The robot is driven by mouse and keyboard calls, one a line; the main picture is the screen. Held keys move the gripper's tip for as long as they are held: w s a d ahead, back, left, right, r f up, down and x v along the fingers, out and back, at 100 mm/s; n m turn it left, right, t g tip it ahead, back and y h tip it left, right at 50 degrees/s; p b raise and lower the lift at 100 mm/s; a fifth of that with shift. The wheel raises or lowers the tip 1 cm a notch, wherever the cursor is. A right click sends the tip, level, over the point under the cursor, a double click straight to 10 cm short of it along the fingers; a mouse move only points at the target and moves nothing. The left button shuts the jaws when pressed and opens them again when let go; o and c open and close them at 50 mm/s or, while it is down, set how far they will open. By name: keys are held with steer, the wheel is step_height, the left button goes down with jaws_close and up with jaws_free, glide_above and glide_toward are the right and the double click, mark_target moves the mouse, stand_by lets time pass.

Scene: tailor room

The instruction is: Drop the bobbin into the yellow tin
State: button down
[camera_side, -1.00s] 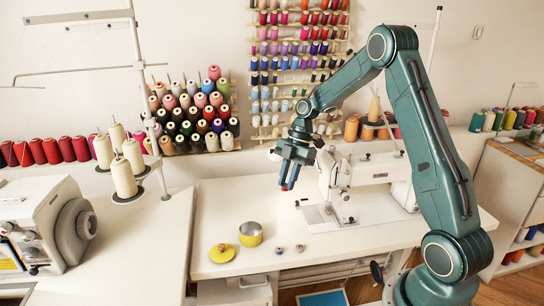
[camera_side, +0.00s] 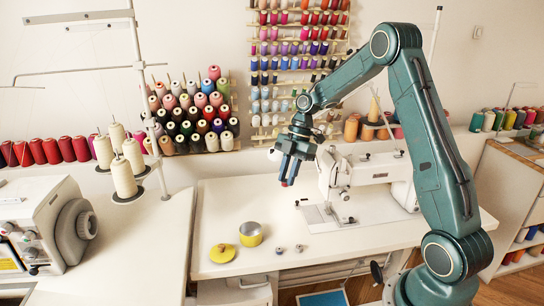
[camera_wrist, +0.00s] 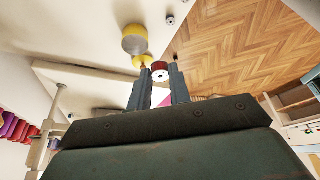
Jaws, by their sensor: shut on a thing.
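The yellow tin (camera_side: 250,234) stands open near the front of the white table; its grey inside shows in the wrist view (camera_wrist: 134,44). My gripper (camera_side: 285,182) is high above the table, behind and to the right of the tin in the side view. In the wrist view my gripper (camera_wrist: 161,72) is shut on a bobbin (camera_wrist: 160,76), which has a pale round face with a dark centre and some red. In the side view only a small reddish bit of it shows at the fingertips.
A yellow lid (camera_side: 222,253) with a knob lies left of the tin. Two small bobbin-like pieces (camera_side: 279,250) (camera_side: 299,248) lie to its right. A white sewing machine (camera_side: 370,176) stands at the back right.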

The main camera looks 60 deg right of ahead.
steer(key=shift+w+f, duration=0.1)
stand_by(0.3)
steer(key=w+a+f, duration=0.5)
steer(key=w+f, duration=0.2)
steer(key=f, duration=0.2)
steer(key=shift+w, duration=0.4)
steer(key=shift+f, duration=0.2)
steer(key=shift+f, duration=2.8)
steer(key=c, duration=1.2)
jaws_free()
